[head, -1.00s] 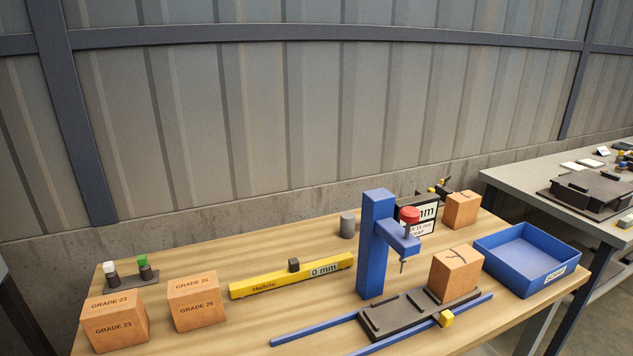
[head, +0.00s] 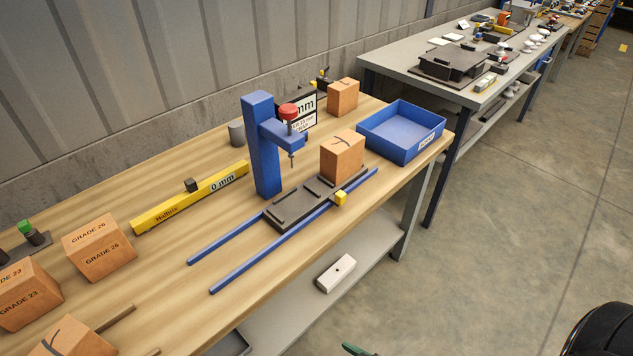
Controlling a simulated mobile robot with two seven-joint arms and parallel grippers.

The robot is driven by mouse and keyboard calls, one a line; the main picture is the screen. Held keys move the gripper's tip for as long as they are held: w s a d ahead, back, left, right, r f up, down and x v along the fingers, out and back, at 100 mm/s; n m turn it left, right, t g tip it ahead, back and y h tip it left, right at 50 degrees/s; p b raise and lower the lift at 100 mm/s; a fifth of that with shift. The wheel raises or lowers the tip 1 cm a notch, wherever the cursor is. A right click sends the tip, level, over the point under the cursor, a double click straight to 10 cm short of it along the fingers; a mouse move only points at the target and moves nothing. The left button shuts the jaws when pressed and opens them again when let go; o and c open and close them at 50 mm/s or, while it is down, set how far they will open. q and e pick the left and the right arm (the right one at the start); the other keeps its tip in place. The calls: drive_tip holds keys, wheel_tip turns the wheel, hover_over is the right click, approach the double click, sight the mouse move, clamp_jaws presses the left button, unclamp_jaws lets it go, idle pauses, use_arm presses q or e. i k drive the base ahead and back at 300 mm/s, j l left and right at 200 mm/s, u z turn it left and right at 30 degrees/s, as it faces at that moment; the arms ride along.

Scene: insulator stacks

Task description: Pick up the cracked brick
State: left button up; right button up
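An orange brick (head: 342,158) with a dark, branching crack-like line on its top stands on the dark sliding plate (head: 291,203) between two blue rails. It is just right of the blue press-like stand (head: 263,145) with a red knob. Another orange brick (head: 72,338) with a similar dark line on top is partly cut off at the bottom left edge. A third orange brick (head: 342,97) stands at the back of the table; I cannot tell whether it is cracked. Neither of my grippers is in view.
Bricks marked GRADE 26 (head: 99,248) and GRADE 23 (head: 28,294) stand at left. A yellow bar (head: 189,199) reads 0 mm. A blue tray (head: 402,131) sits at the table's right end, apparently empty. A white block (head: 336,273) lies on the lower shelf.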

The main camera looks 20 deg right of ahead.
sight(342, 156)
drive_tip(key=u, duration=0.3)
drive_tip(key=l+u, duration=0.65)
drive_tip(key=l, duration=0.2)
drive_tip(key=l+u, duration=0.1)
drive_tip(key=l, duration=0.35)
drive_tip(key=k+l+u, duration=0.1)
drive_tip(key=l, duration=0.35)
drive_tip(key=k, duration=0.05)
